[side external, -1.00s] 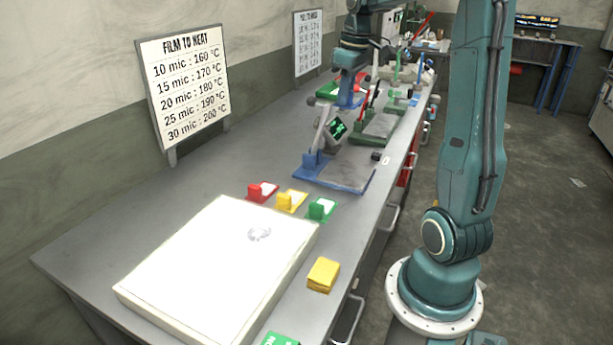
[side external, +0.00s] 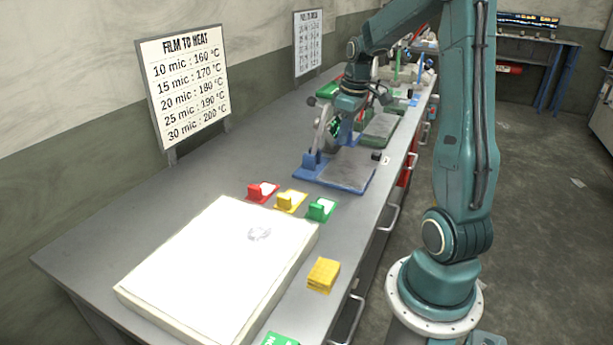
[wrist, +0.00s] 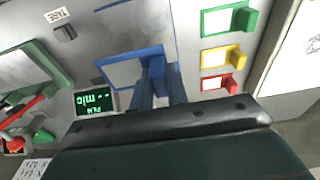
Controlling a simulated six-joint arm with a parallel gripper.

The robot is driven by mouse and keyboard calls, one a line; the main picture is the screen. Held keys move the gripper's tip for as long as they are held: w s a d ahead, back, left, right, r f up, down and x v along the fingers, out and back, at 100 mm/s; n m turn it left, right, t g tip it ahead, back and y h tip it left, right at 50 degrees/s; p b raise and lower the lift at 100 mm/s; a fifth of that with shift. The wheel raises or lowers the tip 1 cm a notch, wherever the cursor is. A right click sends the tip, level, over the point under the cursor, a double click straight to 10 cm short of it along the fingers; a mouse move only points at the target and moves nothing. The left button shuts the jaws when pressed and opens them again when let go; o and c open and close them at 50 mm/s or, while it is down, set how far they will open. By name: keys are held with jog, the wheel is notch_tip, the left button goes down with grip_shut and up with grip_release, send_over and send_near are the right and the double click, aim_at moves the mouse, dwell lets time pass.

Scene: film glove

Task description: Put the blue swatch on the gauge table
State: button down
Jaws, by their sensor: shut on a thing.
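The blue swatch (wrist: 125,71) shows in the wrist view as a pale card with a blue frame and a raised blue tab. My gripper (wrist: 165,75) is shut on that tab. In the side view my gripper (side external: 352,118) is above the far end of a grey plate with a blue base (side external: 345,175), which appears to be the gauge table. Only a little blue of the swatch shows there. A dark display with green text (wrist: 95,100) is beside the swatch in the wrist view. I cannot tell whether the swatch touches anything below.
Red (side external: 262,192), yellow (side external: 291,202) and green (side external: 321,209) swatches stand between the plate and a large white panel (side external: 215,265). A yellow block (side external: 323,274) lies near the bench edge. Levered machines (side external: 382,128) stand behind my gripper.

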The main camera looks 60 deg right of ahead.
send_over(341, 177)
jog(key=f, duration=0.5)
jog(key=shift+s+f, duration=0.25)
jog(key=shift+f, duration=0.1)
jog(key=shift+f, duration=0.1)
jog(key=shift+f, duration=2)
jog(key=shift+f, duration=0.15)
jog(key=c, duration=1.4)
grip_release()
jog(key=r, duration=0.4)
jog(key=s+r, duration=0.1)
jog(key=r, duration=0.7)
jog(key=shift+s+r, duration=0.1)
jog(key=shift+s, duration=0.15)
